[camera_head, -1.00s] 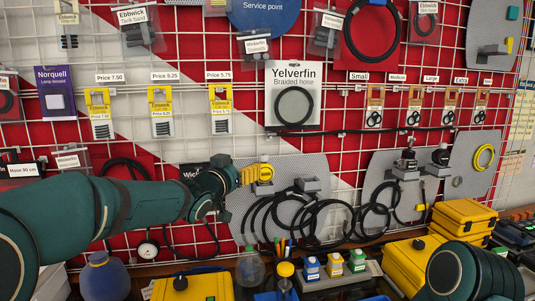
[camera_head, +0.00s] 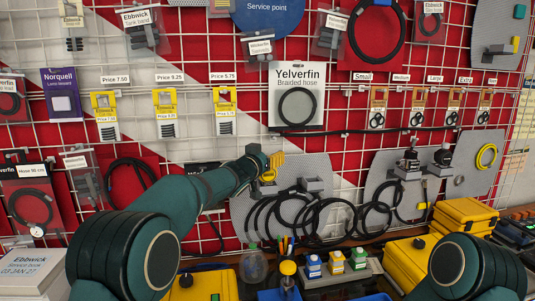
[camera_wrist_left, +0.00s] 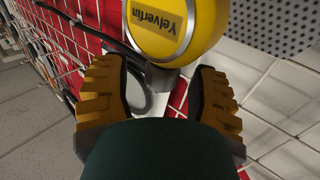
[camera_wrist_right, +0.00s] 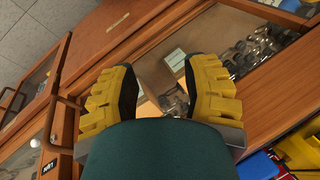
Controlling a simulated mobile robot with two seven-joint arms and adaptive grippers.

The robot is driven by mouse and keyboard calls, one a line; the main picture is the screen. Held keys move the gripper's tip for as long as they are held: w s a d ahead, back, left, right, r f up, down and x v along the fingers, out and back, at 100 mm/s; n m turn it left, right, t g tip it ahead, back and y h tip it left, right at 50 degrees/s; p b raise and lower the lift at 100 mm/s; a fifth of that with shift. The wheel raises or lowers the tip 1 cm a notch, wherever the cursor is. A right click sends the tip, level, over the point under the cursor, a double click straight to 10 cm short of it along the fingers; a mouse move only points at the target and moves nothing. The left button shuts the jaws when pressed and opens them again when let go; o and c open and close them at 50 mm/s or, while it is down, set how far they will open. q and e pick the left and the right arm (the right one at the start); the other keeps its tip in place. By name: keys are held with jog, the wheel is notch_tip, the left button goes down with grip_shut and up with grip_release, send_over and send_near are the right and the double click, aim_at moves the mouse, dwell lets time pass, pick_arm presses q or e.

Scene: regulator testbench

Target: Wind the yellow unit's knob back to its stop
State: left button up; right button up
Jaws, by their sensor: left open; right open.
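The yellow unit (camera_head: 267,176), a round yellow body, sits on a grey perforated panel on the wall grid. In the head view my left gripper (camera_head: 275,163) is at the unit and partly covers it. In the left wrist view the yellow round part (camera_wrist_left: 178,28), labelled Yelverfin, lies just beyond the open fingertips of the left gripper (camera_wrist_left: 160,75). A grey part shows below it, between the fingers. I cannot tell which part is the knob, or any contact. My right gripper (camera_wrist_right: 160,72) is open and empty above wooden furniture, outside the head view.
Coiled black hoses (camera_head: 305,215) hang beside and below the unit. Two black-topped units (camera_head: 410,160) are on the panel to the right. Yellow cases (camera_head: 460,217) and small blue, yellow and green bottles (camera_head: 336,260) stand on the bench below. Packaged goods hang above.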

pick_arm(q)
jog(key=shift+o, duration=0.2)
jog(key=shift+w, duration=0.1)
grip_shut()
jog(key=y+b, duration=0.1)
jog(key=b, duration=0.3)
jog(key=shift+w+f+n+t, duration=0.1)
jog(key=shift+f+n+t, duration=0.1)
jog(key=shift+n+t, duration=0.15)
jog(key=shift+r+p, duration=0.25)
jog(key=shift+p, duration=0.15)
dwell(0.4)
jog(key=shift+c, duration=0.2)
grip_release()
